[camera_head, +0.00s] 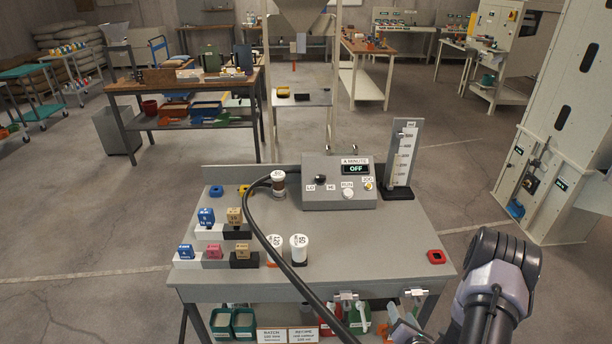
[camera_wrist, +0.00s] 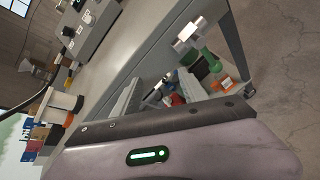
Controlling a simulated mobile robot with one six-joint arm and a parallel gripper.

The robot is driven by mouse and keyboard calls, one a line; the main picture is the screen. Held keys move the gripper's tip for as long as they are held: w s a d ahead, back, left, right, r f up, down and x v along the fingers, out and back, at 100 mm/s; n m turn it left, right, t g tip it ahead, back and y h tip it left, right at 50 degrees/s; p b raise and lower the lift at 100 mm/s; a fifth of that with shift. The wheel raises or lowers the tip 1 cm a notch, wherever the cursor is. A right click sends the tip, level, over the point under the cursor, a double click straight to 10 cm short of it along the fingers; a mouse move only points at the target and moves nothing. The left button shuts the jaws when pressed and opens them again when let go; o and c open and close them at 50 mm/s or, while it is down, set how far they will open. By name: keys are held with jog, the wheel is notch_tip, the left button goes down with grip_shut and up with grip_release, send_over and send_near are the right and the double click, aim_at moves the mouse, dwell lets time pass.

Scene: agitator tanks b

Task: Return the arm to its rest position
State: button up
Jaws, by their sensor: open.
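My arm (camera_head: 495,290) is bent at the right front of the grey workbench (camera_head: 345,250), its elbow up and its forearm running down past the bench's front right corner. In the wrist view my gripper (camera_wrist: 160,140) fills the bottom edge, with a green light on its housing. It is open, and nothing shows held in it. The wrist camera looks along the bench's front edge and the shelf below.
A control box (camera_head: 337,182) reading OFF, with a black hose (camera_head: 268,238), stands on the bench. Floor at right is clear.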

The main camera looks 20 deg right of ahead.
jog(key=w+a+r+n+t+y, duration=0.1)
jog(key=w+a+r+n+y, duration=0.45)
jog(key=a+r, duration=0.4)
jog(key=w+a+r+n+y, duration=0.4)
jog(key=a+r+n+y, duration=0.25)
jog(key=a+r, duration=0.3)
jog(key=s+a+r+n+g+y+b, duration=0.1)
jog(key=s+a+r+n+g, duration=0.5)
jog(key=a+n, duration=0.3)
jog(key=s+a+r+n+g+y+b, duration=0.1)
jog(key=s+a+r+n+g, duration=0.2)
jog(key=s+a+r+n, duration=0.4)
jog(key=s+d+r+n+h, duration=0.1)
jog(key=s+d+n+h, duration=0.1)
jog(key=s+n+h, duration=0.2)
jog(key=s+d+r+n+t+h, duration=0.1)
jog(key=s+d+r+n+h, duration=0.1)
jog(key=s+n+h, duration=0.2)
jog(key=s+n+b, duration=0.1)
jog(key=s+n, duration=0.2)
jog(key=n, duration=0.2)
jog(key=shift+s+n+t, duration=0.25)
jog(key=shift+n+t, duration=0.05)
jog(key=shift+n, duration=0.1)
jog(key=shift+d+r, duration=0.1)
jog(key=shift+d, duration=0.05)
